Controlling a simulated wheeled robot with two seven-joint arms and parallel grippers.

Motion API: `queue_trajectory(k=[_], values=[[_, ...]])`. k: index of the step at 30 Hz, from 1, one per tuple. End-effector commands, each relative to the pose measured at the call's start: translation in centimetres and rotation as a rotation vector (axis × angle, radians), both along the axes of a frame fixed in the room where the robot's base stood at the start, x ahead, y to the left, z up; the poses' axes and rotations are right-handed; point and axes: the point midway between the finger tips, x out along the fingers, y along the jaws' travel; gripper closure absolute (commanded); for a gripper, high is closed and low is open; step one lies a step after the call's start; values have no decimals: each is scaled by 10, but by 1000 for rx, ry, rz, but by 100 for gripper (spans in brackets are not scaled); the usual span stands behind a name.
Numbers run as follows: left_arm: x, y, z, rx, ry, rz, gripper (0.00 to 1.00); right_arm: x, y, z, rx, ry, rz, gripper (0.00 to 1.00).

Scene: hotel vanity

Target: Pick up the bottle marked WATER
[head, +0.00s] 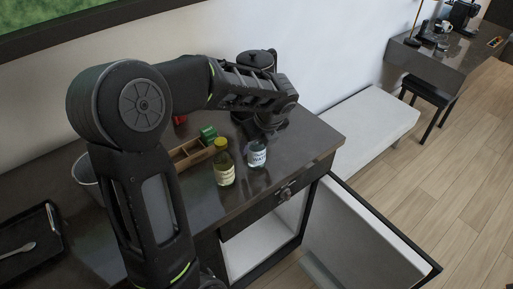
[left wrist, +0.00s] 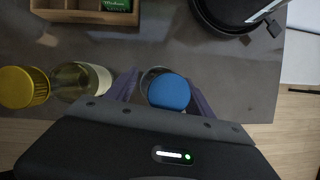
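The bottle marked WATER (head: 257,157) stands upright near the front edge of the dark counter, its label partly readable in the head view. Its blue cap (left wrist: 169,92) shows in the left wrist view. My left gripper (head: 261,137) points down over it and hides its top in the head view. In the left wrist view my left gripper (left wrist: 164,92) has its fingers apart, one on each side of the bottle, with no clear contact. My right gripper is not in view.
A yellow-capped bottle (head: 223,163) stands just left of the water bottle; it also shows in the left wrist view (left wrist: 70,82). A wooden box (head: 190,154) with small packets and a dark kettle (head: 257,58) are behind. A cabinet door (head: 365,225) hangs open below.

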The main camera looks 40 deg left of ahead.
Motion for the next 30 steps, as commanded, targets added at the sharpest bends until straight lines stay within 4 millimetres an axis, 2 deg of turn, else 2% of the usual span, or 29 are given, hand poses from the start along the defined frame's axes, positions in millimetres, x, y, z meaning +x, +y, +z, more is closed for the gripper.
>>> queue_trajectory(k=[2, 21, 30], values=[[0, 0, 0, 0, 0, 0, 46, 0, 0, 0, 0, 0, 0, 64], [0, 0, 0, 0, 0, 0, 98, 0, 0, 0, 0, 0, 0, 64], [0, 0, 1, 0, -1, 0, 100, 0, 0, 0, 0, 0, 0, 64]])
